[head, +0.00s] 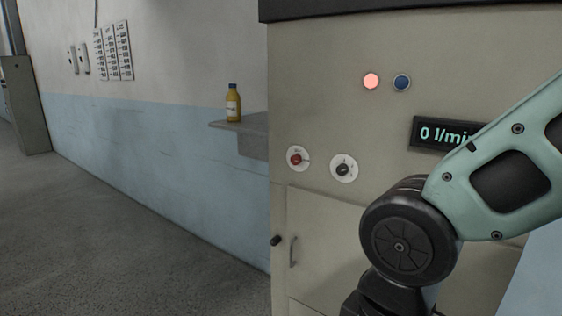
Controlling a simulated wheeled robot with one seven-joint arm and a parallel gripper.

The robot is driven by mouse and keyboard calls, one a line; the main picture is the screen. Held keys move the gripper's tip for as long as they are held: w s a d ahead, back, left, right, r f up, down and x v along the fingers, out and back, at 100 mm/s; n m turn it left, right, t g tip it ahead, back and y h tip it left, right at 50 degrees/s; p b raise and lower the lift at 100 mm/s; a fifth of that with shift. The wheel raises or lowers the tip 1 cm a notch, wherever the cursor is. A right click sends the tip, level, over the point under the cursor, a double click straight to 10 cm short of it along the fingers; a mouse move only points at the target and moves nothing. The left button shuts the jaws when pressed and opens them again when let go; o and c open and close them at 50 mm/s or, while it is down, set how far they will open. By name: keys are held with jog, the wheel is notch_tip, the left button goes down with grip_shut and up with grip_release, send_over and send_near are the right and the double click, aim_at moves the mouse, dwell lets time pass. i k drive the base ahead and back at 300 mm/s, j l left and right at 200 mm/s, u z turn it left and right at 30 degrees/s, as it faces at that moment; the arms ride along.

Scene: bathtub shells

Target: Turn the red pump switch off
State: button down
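A red rotary switch (296,159) sits on a round white plate on the beige cabinet front. A black rotary switch (343,169) on a similar white plate is just to its right. The small markings around both are too small to read. Above them are a lit pinkish-red round lamp (371,81) and a dark blue round lamp or button (402,82). A display (442,134) reads "0 l/min", its right end hidden by my arm. My arm comes in from the right and bends down in front of the cabinet. My gripper is out of the frame.
The beige cabinet (330,230) has a door with a vertical handle (292,251) and a black knob (276,240). A yellow bottle (233,103) stands on a wall shelf (246,128) at its left. The grey floor at left is clear.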

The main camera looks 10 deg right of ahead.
aim_at(296, 159)
jog(key=i+j+u, duration=0.15)
jog(key=i+j, duration=0.15)
jog(key=i+j+u, duration=0.15)
jog(key=i, duration=0.35)
